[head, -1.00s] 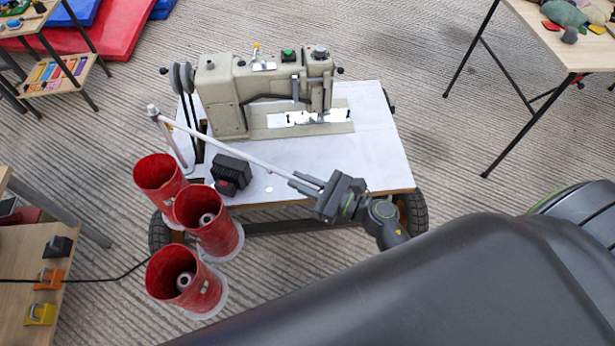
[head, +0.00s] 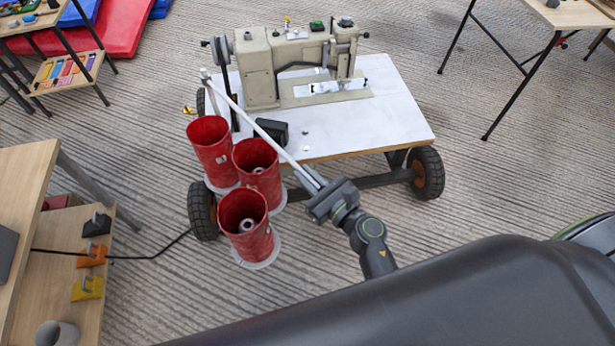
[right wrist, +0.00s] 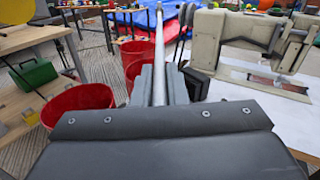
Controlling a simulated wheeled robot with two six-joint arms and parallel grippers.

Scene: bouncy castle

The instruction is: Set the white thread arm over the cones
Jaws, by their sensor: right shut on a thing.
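The white thread arm (head: 255,127) is a thin rod that runs from a post at the table's back left corner down to my right gripper (head: 318,184). My right gripper is shut on its free end, off the table's front edge. The rod runs just right of the red cones, not above their middles. The cones stand in a cluster: a back one (head: 211,150), a middle one (head: 258,172) and a front one (head: 246,222). In the right wrist view the rod (right wrist: 159,60) extends straight ahead from between the fingers. My left gripper is not in view.
A beige sewing machine (head: 258,75) stands on the white wheeled table (head: 400,115), with a black box (head: 272,131) near the rod. A wooden bench (head: 30,180) with coloured clamps is at the left.

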